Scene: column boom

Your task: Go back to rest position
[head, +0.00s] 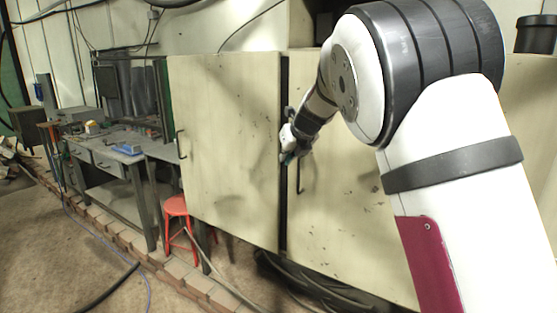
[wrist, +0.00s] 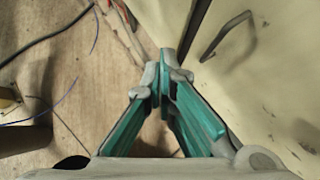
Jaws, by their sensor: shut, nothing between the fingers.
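My gripper (head: 287,157) is in front of the cream metal cabinet, by the gap between its two doors. In the wrist view my gripper (wrist: 165,62) has its teal-lined fingers together at the tips, with nothing between them. The left cabinet door (head: 225,150) stands slightly ajar, with a dark gap along its right edge and a handle at its left. The right door (head: 345,200) has a dark handle (head: 299,177) just below and right of my gripper. A dark handle also shows in the wrist view (wrist: 226,36), right of the fingertips. I cannot tell whether the fingers touch the door.
A red stool (head: 177,208) stands by the left door's lower corner. A metal workbench (head: 115,160) is at the left behind a low brick edge (head: 130,240). Dark hoses (head: 315,288) lie below the doors. The floor (head: 50,260) at the front left is mostly clear.

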